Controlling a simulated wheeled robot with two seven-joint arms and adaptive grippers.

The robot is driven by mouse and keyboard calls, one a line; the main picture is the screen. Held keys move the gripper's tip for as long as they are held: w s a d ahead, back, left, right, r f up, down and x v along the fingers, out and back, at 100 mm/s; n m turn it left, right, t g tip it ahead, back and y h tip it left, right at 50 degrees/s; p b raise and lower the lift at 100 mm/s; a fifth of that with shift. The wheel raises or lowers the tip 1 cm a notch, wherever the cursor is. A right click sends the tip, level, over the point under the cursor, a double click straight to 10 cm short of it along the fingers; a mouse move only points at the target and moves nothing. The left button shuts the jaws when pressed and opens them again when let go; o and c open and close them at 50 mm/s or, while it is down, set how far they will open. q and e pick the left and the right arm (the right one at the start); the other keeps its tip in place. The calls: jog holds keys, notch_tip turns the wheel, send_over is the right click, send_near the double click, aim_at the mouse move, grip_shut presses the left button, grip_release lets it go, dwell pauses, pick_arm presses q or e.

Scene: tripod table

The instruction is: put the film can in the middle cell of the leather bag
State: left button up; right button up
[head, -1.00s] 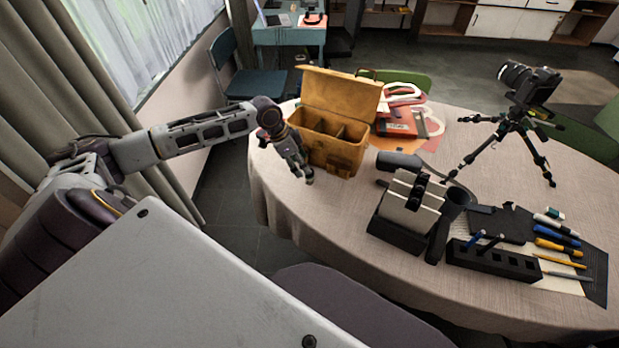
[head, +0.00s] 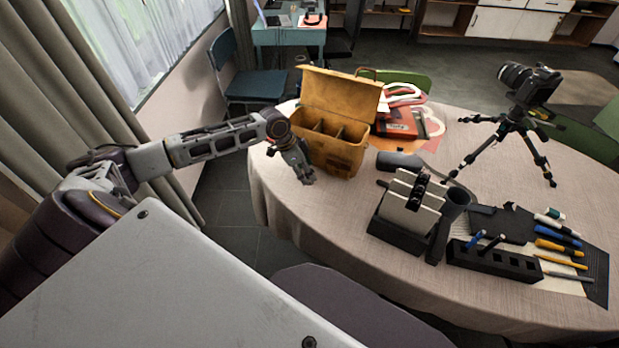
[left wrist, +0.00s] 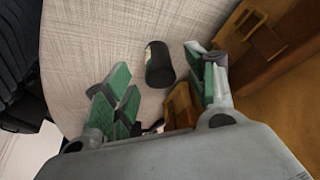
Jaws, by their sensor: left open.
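The film can (left wrist: 159,65) is a small dark cylinder with a pale mark, on the tablecloth in the left wrist view. It lies just ahead of and between the spread fingers of my left gripper (left wrist: 160,87), which is open and empty. In the head view my left gripper (head: 305,174) is low over the table, just left of the leather bag, and I cannot make out the can there. The leather bag (head: 345,155) stands with its lid raised, and dividers split its inside into cells. The cell floors are hidden. My right gripper is not in view.
The bag's tan side (left wrist: 285,75) is close to the right finger in the left wrist view. Right of the bag are a black holder with pale plates (head: 398,236), a pen block (head: 495,262) and a camera on a tripod (head: 515,125). The tablecloth in front of the bag is clear.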

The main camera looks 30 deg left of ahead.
pick_arm(q)
jog(key=shift+x, duration=0.95)
jog(key=shift+w+d+f, duration=0.15)
jog(key=shift+d+f, duration=0.05)
jog(key=shift+f, duration=0.35)
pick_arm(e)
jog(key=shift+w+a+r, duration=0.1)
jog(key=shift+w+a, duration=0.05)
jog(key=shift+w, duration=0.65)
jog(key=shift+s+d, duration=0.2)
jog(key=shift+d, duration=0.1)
